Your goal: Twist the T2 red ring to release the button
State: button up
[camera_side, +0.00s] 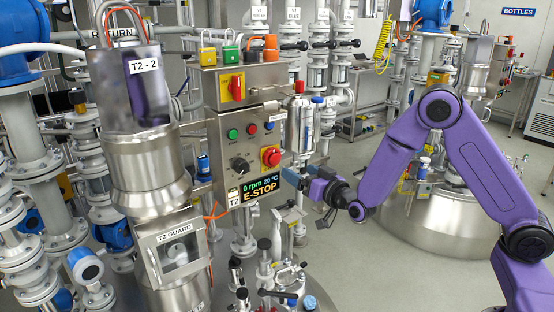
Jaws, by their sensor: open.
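The T2 control box (244,145) is a grey steel panel left of centre. Its red E-stop button (271,157) sits on a yellow surround at the panel's right side. The display (260,188) below reads "0 rpm 20 °C E-STOP". My gripper (290,178) is open, at the end of the purple arm that reaches in from the right. In the picture it is just right of the display and below right of the red button, apart from the button. Its fingertips are small and partly hard to make out.
A red-and-yellow rotary switch (237,87) sits on the upper box. Green, red and blue small buttons and a black knob (240,165) are on the panel. Valves and fittings (280,275) crowd below.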

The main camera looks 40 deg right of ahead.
aim_at(277, 158)
jog(key=w, duration=1.1)
jog(key=shift+w, duration=0.25)
jog(key=shift+c, duration=0.3)
jog(key=c, duration=1)
